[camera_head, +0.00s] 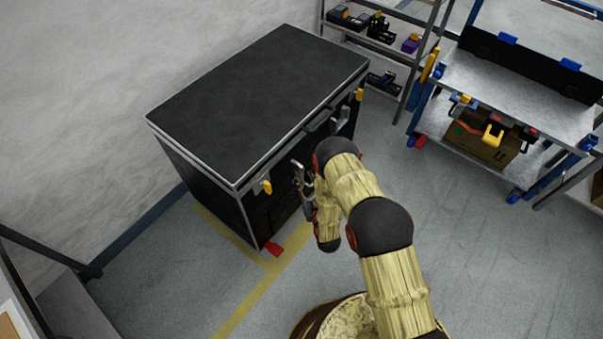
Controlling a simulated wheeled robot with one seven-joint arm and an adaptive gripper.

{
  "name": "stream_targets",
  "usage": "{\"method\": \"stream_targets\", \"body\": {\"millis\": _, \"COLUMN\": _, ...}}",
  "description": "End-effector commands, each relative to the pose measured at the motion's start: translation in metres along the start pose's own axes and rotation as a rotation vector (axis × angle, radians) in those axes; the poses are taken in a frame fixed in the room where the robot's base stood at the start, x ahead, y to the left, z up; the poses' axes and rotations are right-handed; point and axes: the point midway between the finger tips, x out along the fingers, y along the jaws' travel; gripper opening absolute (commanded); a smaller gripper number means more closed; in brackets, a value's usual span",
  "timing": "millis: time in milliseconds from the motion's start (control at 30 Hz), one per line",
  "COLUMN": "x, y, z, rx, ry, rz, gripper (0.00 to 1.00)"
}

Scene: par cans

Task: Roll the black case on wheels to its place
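The black case (255,95) stands upright against the wall, with silver edges and a flat closed lid. Its front has yellow latches near both ends and metal fittings between them. A red tab shows at its near bottom corner; its other wheels are hidden. Yellow floor lines (248,297) run out from under and beside that near corner. My gripper (299,174) is at the front face of the case, below the lid edge. My wrist partly covers it, so I cannot tell whether it touches the case or whether its fingers are open.
A metal shelf (385,50) with black and purple items stands behind the case. A blue-framed cart (500,95) with a cardboard box (482,140) on its lower shelf is at the upper right. Dark rails are at the lower left. Grey floor is clear at the right.

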Motion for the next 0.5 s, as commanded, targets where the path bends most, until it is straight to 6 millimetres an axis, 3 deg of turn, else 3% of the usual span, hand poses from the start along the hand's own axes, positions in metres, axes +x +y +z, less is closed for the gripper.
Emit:
{"method": "stream_targets", "body": {"millis": 200, "x": 0.028, "y": 0.0, "z": 0.002, "rx": 0.0, "ry": 0.0, "rz": 0.0, "gripper": 0.33}}
{"method": "stream_targets", "body": {"millis": 500, "x": 0.037, "y": 0.0, "z": 0.001, "rx": 0.0, "ry": -0.002, "rz": 0.001, "gripper": 0.33}}
